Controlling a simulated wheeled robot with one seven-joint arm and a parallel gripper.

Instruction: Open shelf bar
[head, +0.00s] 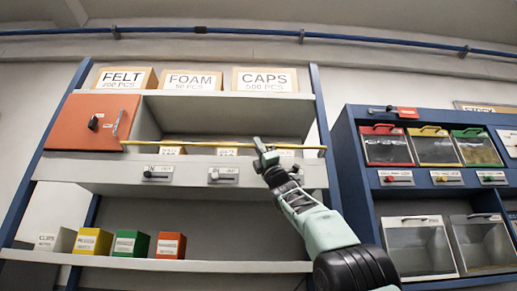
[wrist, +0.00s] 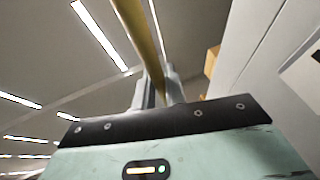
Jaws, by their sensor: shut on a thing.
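The shelf bar (head: 205,144) is a thin yellow rod running across the front of the upper shelf opening in the head view. Its left end is at the orange panel (head: 92,122) and its right end is near the blue post. My gripper (head: 265,155) is at the right part of the bar, with its fingers shut on it. In the wrist view the yellow bar (wrist: 138,35) passes down between the two fingers of my gripper (wrist: 158,90). The far end of the bar is out of the wrist view. The fingers hide a short piece of the bar.
Boxes marked FELT, FOAM and CAPS (head: 265,80) stand on the top. Slider latches (head: 157,173) sit on the ledge below the bar. Small coloured boxes (head: 131,243) stand on the lower shelf. A blue cabinet (head: 362,170) with clear-fronted bins stands at the right, close to my arm.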

